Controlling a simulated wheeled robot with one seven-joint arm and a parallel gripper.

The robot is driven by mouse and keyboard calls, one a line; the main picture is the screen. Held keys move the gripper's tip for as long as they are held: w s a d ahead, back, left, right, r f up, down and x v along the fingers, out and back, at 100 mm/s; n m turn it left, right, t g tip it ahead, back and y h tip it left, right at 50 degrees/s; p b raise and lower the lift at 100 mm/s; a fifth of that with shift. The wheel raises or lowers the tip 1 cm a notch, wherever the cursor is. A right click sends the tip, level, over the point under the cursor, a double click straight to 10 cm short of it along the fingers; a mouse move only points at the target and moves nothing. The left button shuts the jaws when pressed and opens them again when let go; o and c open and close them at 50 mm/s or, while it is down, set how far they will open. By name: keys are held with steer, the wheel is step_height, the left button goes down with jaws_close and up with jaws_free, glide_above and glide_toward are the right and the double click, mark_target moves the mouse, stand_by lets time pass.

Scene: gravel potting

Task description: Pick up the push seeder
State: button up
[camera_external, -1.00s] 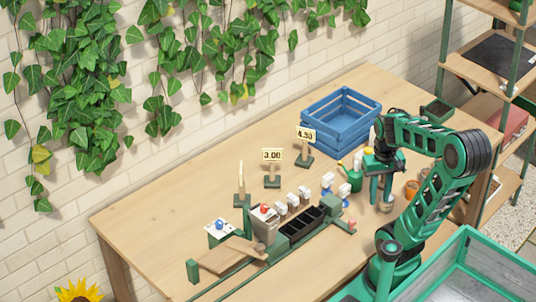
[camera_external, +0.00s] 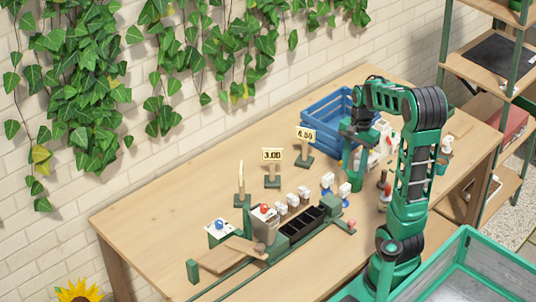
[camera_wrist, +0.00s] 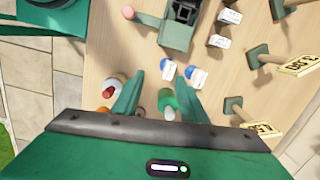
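My gripper (camera_external: 353,172) is open, fingers pointing down over the table near the front corner of the blue crate. In the wrist view the two green fingertips (camera_wrist: 159,80) stand apart with nothing clamped between them. A green tool with a pale tip (camera_wrist: 168,102) lies between and below the fingers, partly hidden by my gripper body; it may be the push seeder, but I cannot tell for sure. A container with a red top (camera_wrist: 110,90) is just left of the left finger. It also shows in the external view (camera_external: 385,198).
Two white-and-blue blocks (camera_wrist: 196,75) sit just ahead of the fingers. The blue crate (camera_external: 325,128) is behind my gripper. Price signs (camera_external: 306,135) stand to the left. A long green machine (camera_external: 290,228) lies along the table's front. The table's left back (camera_external: 180,200) is clear.

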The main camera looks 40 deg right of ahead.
mark_target(345, 185)
steer(key=shift+w+d+f+m, duration=0.15)
steer(key=shift+w+m, duration=0.2)
steer(key=shift+w, duration=0.15)
steer(key=shift+w+d+f+m, duration=0.1)
steer(key=shift+w+d+m, duration=0.05)
steer(key=shift+w+m, duration=0.25)
steer(key=shift+w+f, duration=0.2)
steer(key=shift+f, duration=0.1)
steer(key=f, duration=0.6)
steer(key=a+f, duration=0.1)
steer(key=f, duration=0.3)
steer(key=shift+w, duration=0.1)
jaws_close()
